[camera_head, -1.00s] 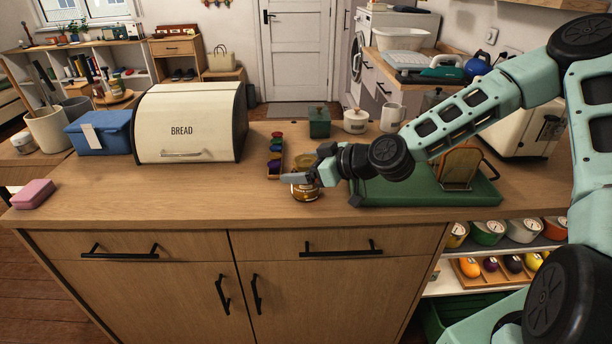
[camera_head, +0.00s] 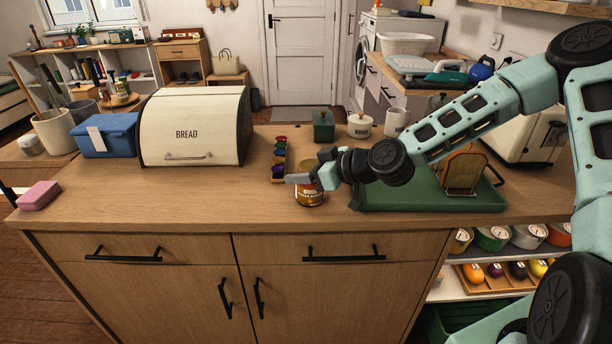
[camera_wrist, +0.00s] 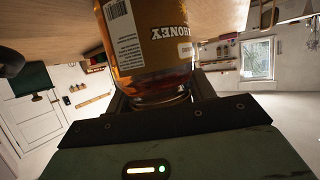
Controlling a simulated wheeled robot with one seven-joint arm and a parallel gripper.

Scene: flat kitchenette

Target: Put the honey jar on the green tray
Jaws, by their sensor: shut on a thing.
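The honey jar (camera_head: 309,196) is amber with a brown label and stands out below my gripper (camera_head: 306,180) over the wooden counter, left of the tray. My gripper is shut on it. In the wrist view the jar (camera_wrist: 150,50) fills the middle between the fingers, with "HONEY" and a barcode on its label. From the head view I cannot tell whether its base touches the counter. The green tray (camera_head: 430,200) lies flat on the counter to the right of the jar, partly behind my arm.
A row of coloured pods (camera_head: 279,160) lies behind the jar. A green canister (camera_head: 323,126) and a white lidded pot (camera_head: 360,125) stand at the back.

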